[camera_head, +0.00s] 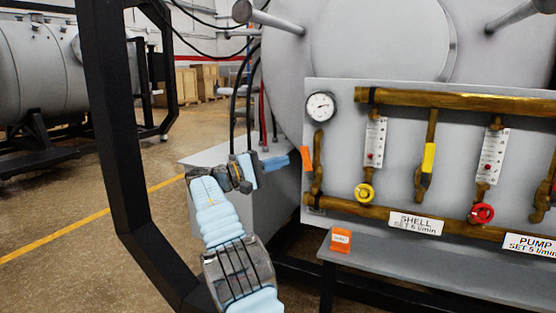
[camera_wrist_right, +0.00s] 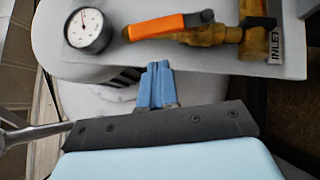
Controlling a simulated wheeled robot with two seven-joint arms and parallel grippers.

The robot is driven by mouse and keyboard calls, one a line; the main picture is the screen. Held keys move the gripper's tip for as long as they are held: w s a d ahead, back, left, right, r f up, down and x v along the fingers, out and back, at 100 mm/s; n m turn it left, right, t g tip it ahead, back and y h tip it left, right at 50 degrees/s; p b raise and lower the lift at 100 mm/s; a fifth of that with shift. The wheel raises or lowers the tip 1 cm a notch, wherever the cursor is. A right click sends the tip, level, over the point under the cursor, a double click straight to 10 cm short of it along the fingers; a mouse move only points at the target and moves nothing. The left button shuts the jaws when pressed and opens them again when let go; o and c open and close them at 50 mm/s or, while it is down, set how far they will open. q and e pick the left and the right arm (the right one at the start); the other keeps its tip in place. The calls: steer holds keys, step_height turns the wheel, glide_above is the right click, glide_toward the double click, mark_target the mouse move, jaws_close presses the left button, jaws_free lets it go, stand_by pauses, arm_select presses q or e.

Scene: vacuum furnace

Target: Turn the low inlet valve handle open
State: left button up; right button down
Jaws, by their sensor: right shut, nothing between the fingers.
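The inlet valve's orange handle (camera_head: 306,159) is at the left edge of the grey panel, beside a short upright brass pipe (camera_head: 318,180). My right gripper (camera_head: 290,160) points at the panel just left of the handle. Its blue fingers (camera_wrist_right: 157,75) are shut and empty, and show apart from the handle, below it in the wrist view. My left gripper is out of view.
A round gauge (camera_head: 321,106) sits above the handle. Yellow (camera_head: 364,193) and red (camera_head: 481,213) knobs and a yellow lever (camera_head: 428,160) are farther right on the panel. A black frame post (camera_head: 115,130) stands left.

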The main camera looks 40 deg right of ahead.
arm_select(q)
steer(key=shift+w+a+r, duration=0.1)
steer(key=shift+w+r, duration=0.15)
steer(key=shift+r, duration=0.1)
arm_select(e)
steer(key=v, duration=1)
steer(key=shift+w+f, duration=0.25)
steer(key=shift+w, duration=0.1)
steer(key=shift+a, duration=0.1)
